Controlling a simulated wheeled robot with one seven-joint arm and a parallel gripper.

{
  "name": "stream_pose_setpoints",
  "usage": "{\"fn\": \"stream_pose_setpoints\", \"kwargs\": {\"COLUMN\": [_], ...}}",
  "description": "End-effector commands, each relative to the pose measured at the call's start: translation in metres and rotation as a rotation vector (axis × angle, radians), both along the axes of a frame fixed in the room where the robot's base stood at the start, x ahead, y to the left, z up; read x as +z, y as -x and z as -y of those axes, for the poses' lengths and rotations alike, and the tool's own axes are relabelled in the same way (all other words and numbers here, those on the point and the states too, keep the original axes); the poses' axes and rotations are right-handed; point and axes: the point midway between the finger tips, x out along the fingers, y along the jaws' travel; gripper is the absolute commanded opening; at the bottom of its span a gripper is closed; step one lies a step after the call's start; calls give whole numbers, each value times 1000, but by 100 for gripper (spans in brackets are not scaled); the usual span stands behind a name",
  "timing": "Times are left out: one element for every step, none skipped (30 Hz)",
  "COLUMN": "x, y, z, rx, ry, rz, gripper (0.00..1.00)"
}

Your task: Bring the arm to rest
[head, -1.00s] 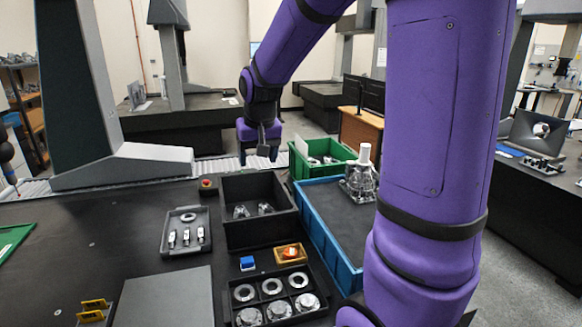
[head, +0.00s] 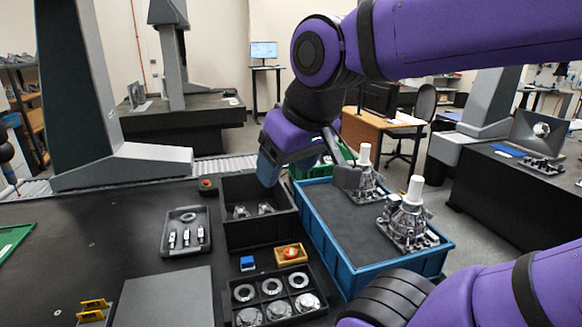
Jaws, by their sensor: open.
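My purple arm reaches in from the right and bends down at the wrist. My gripper (head: 308,173) is open, with one finger on the left and one on the right, and nothing shows between them. In the picture it hangs over the back of the blue tray (head: 352,270) and the black bin's right back corner. It appears above them, though its exact height is hard to tell. The green bin behind it is mostly hidden by the gripper.
Two metal castings (head: 407,222) with white knobs stand in the blue tray. The black bin (head: 260,232) holds two small metal parts. A black ring tray (head: 275,302), a grey parts tray (head: 186,232), a blue block (head: 248,263) and a yellow tray (head: 291,254) lie nearby. A grey column stands behind left.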

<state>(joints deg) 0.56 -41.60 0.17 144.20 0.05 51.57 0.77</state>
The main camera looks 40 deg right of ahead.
Motion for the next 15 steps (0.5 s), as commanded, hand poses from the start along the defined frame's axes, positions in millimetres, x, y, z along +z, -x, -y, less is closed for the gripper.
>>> {"fn": "stream_pose_setpoints", "kwargs": {"x": [0, 0, -1, -1, -1, -1, -1, -1, -1, -1, -1, -1, -1, -1, -1], "y": [5, 7, 9, 11, 12, 12, 12, 12, 12, 12, 12, 12, 12, 12, 12], "z": [-1, -2, -2, -2, -3, -3, -3, -3, -3, -3, -3, -3, -3, -3, -3], "rx": [8, 12, 15, 17, 18, 19, 20, 20, 20, 20, 19, 19, 19, 19, 19], "ry": [0, 1, 1, 2, 1, 2, 2, 2, 2, 2, 2, 2, 2, 2, 2], "rz": [7, 8, 9, 10, 10, 11, 11, 11, 10, 10, 10, 10, 10, 10, 10], "gripper": [67, 67, 67, 67, 67, 67, 67, 67, 67, 67, 67, 67, 67, 67, 67]}}
